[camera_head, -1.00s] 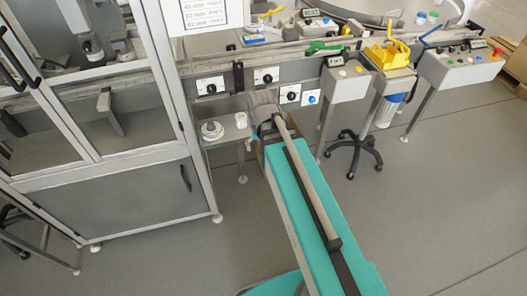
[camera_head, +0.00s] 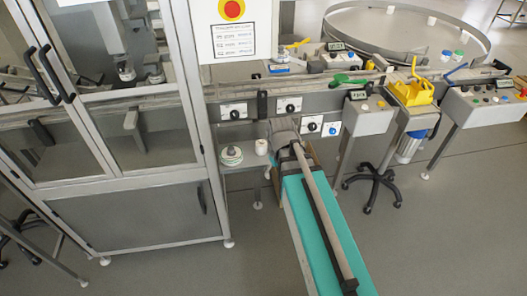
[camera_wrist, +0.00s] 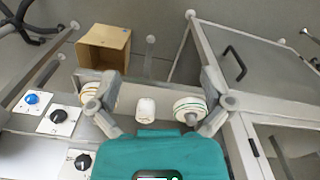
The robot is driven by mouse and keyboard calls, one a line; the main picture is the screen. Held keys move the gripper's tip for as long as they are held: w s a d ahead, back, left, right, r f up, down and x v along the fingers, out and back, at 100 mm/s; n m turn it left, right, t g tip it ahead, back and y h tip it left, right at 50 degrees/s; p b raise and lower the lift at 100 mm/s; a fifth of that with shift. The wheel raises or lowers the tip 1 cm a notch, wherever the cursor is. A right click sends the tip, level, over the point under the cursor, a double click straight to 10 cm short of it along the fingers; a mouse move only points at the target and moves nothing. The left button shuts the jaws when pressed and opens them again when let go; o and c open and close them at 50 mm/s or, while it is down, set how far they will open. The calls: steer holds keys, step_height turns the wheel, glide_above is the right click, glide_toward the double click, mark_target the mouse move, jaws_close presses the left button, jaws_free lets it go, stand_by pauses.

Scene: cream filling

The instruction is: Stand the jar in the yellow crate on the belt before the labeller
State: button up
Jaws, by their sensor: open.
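The yellow crate (camera_head: 412,91) sits on a stand to the right, beside the conveyor line. No jar can be clearly made out inside it at this size. The belt (camera_head: 325,100) runs across the line behind the control panels. I cannot tell which unit is the labeller. In the wrist view my gripper (camera_wrist: 157,84) has its two fingers spread wide apart with nothing held between them.
A brown box (camera_wrist: 104,48) stands on the floor. A glazed cabinet (camera_head: 125,200) blocks the left. A round table (camera_head: 350,22) is behind the line. Floor at front right is clear.

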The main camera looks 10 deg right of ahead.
steer(key=w+a+n, duration=0.1)
steer(key=w+n, duration=0.8)
steer(key=w, duration=0.3)
steer(key=r+n+h+p, duration=0.1)
steer(key=r+n+p, duration=0.1)
steer(key=n, duration=0.8)
glide_above(261, 143)
steer(key=a, duration=0.1)
steer(key=shift+s+a+f+t, duration=0.1)
steer(key=shift+s+a+t, duration=0.1)
steer(key=shift+s+t, duration=0.1)
steer(key=shift+f+b, duration=0.1)
steer(key=shift+b, duration=0.2)
steer(key=f+b, duration=0.5)
steer(key=d+f+b, duration=0.1)
steer(key=f+b, duration=0.2)
steer(key=shift+w+f, duration=0.15)
steer(key=shift+f, duration=0.05)
steer(key=shift+d+f+b, duration=0.2)
steer(key=shift+f+b, duration=2.4)
steer(key=shift+b, duration=0.2)
